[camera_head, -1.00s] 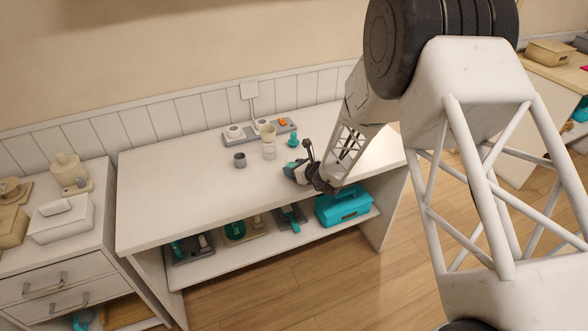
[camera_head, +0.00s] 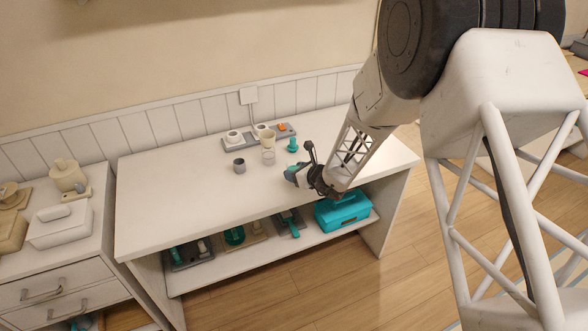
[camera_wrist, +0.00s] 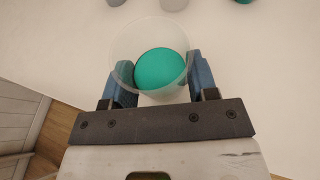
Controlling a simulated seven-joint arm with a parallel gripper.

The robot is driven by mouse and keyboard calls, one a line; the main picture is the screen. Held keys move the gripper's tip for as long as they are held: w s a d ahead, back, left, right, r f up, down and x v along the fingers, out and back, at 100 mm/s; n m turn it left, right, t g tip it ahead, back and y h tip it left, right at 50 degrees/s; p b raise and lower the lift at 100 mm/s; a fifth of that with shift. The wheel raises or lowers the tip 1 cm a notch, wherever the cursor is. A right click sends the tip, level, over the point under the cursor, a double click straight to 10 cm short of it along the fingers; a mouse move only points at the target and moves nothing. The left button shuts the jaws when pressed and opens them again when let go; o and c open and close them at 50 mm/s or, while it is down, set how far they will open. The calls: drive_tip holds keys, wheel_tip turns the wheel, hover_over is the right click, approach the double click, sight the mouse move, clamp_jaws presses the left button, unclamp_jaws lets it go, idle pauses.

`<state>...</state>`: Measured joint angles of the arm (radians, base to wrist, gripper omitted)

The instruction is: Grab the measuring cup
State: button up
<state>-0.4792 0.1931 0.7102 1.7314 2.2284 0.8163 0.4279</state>
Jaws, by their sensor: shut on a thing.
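In the wrist view, a clear round cup (camera_wrist: 123,48), apparently the measuring cup, sits between the two blue fingers of my gripper (camera_wrist: 160,84). A teal round shape (camera_wrist: 160,68) shows inside it or through it; I cannot tell which. My gripper is shut on the cup. In the head view my gripper (camera_head: 295,176) is over the front right part of the white table (camera_head: 190,195). There the held cup is too small and hidden to make out.
Behind the gripper stand a grey cup (camera_head: 239,166), a clear vessel (camera_head: 268,157), a cream cup (camera_head: 267,139) and a teal item (camera_head: 292,146). A grey tray (camera_head: 236,143) lies at the back. A teal toolbox (camera_head: 343,211) is on the shelf below. The table's left side is clear.

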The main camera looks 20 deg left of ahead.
drive_tip(key=s+d+r, duration=0.1)
drive_tip(key=s+d, duration=0.6)
drive_tip(key=s, duration=0.3)
drive_tip(key=shift+s, duration=0.25)
idle(0.4)
drive_tip(key=shift+s, duration=0.1)
idle(0.6)
drive_tip(key=shift+d, duration=0.15)
